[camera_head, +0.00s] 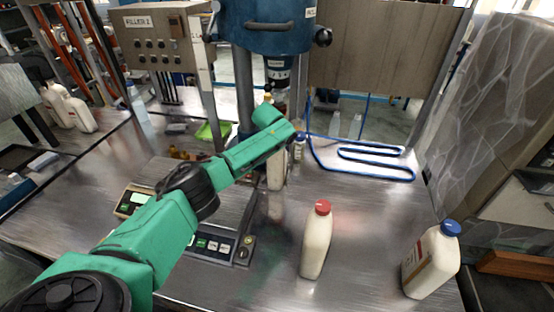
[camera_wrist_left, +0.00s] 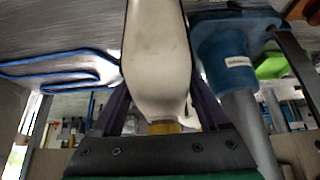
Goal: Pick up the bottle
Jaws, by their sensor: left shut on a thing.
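A white bottle (camera_wrist_left: 158,55) fills the middle of the left wrist view, with its yellow-orange cap (camera_wrist_left: 164,127) low in the picture. My left gripper (camera_wrist_left: 160,100) is shut on this bottle, one dark finger on each side. In the head view my green left arm hides most of the gripper and bottle. The bottle's pale lower body (camera_head: 276,178) shows below the wrist, near the scale. I cannot tell whether its base touches the table. My right gripper is not in view.
A red-capped white bottle (camera_head: 317,243) and a blue-capped bottle (camera_head: 434,262) stand at the front and right. The scale (camera_head: 240,222) lies under my arm. The blue filling machine (camera_head: 265,22) stands behind. Blue tubing (camera_head: 370,170) lies at back right.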

